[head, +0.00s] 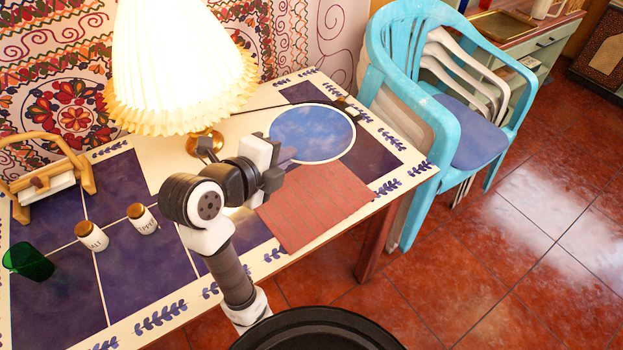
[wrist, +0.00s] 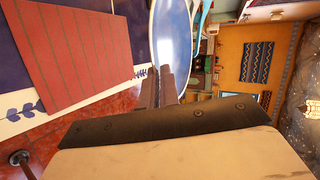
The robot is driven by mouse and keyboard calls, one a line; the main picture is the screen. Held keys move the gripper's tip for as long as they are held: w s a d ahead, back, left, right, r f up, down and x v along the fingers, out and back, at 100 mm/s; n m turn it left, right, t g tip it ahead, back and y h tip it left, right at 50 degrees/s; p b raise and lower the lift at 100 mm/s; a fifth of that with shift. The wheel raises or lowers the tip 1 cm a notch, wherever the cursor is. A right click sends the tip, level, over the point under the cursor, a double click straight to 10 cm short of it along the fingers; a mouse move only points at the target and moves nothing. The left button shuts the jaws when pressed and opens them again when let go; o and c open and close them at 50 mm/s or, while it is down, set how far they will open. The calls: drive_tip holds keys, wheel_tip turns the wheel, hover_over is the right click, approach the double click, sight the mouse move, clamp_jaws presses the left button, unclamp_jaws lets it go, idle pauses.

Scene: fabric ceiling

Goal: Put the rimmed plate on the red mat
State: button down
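The rimmed plate (head: 312,133) is round, with a blue face and a pale rim. In the head view it shows at the table's back right, just beyond the red mat. My gripper (head: 287,157) is at the plate's near left edge. In the wrist view the fingers (wrist: 162,80) are close together at the lower edge of the plate (wrist: 170,30), and appear shut on its rim. The plate appears held above the table. The red mat (head: 315,205) lies flat and bare near the table's front right edge. It also shows in the wrist view (wrist: 65,60).
A lit lamp (head: 180,70) with a pleated shade stands left of the plate. Two lidded jars (head: 92,236), a green glass (head: 27,262) and a wooden holder (head: 45,180) are at the left. Turquoise chairs (head: 440,100) stand beyond the table's right edge.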

sight(291, 223)
wheel_tip(291, 223, down, 20)
drive_tip(key=shift+r+b, duration=0.15)
drive_tip(key=shift+b, duration=0.4)
drive_tip(key=c, duration=2)
unclamp_jaws()
drive_tip(key=shift+o, duration=0.3)
drive_tip(key=b+v, duration=0.1)
drive_tip(key=v, duration=1.1)
